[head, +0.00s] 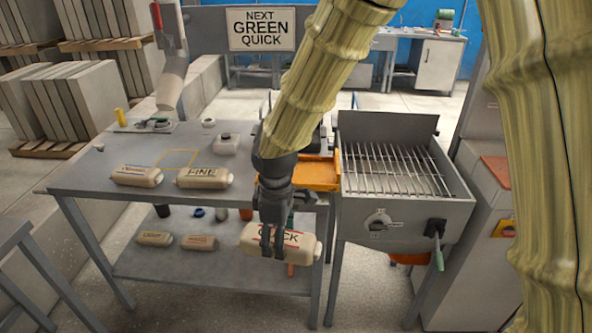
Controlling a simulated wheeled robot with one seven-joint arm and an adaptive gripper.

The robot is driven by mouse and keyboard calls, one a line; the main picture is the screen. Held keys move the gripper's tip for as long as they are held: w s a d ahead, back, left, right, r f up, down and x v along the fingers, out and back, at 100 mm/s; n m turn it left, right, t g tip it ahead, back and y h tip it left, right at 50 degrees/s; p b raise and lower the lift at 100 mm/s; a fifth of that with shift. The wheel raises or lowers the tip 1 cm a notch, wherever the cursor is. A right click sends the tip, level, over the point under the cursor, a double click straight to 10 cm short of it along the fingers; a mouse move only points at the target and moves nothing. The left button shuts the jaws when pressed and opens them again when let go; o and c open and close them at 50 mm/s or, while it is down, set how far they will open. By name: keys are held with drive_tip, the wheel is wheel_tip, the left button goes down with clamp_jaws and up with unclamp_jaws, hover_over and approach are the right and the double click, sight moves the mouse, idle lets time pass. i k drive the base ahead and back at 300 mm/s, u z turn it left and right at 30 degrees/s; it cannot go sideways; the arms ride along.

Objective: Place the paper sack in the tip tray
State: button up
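My gripper (271,247) is shut on a pale paper sack (299,243) lettered in red, seemingly "QUICK". The sack lies level in the air in front of the table's right front edge, its middle hidden by the fingers. Two more sacks lie on the table: one lettered "FINE" (205,178) and another with small lettering (136,176). An orange tray (321,173), which looks like the tip tray, is at the table's right end, against the grated metal box (385,173). It is behind and above the held sack, partly hidden by my arm.
A sign (261,29) reads "NEXT GREEN QUICK". The table (100,182) has a yellow outlined square, a white container (226,144) and small tools. Its lower shelf (150,267) holds more sacks and cups. The box has a green-handled lever (437,245) in front.

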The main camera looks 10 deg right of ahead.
sight(297, 173)
drive_tip(key=i, duration=0.9)
